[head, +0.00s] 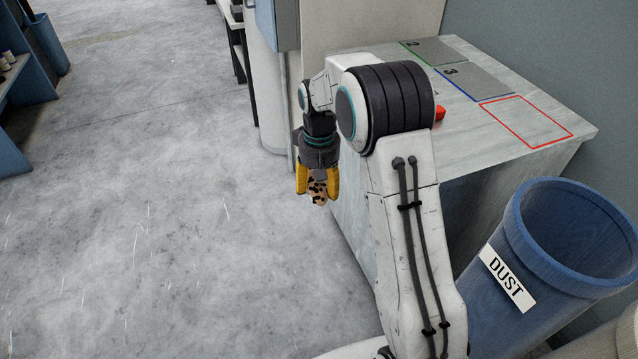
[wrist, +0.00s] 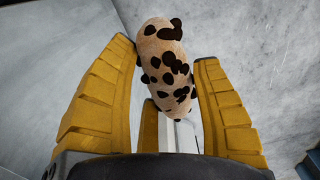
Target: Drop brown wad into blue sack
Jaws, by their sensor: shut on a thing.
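A tan-brown wad with black specks (head: 318,190) is held between the yellow fingers of my gripper (head: 317,193), above the floor in front of the table. In the wrist view the wad (wrist: 165,62) stands long and rounded between the fingers of my gripper (wrist: 168,55), which are shut on it. A blue, round, open-topped container labelled DUST (head: 478,290) stands at the lower right, well apart from the gripper. Its visible inside looks empty, but its bottom is hidden.
A grey table (head: 375,50) bears green, blue and red outlined areas and a red object (head: 440,113), partly hidden by my arm. A pale cylinder (head: 625,335) is cut off at lower right. Blue shelving (head: 25,90) and another blue bin (head: 48,42) stand far left. The left floor is clear.

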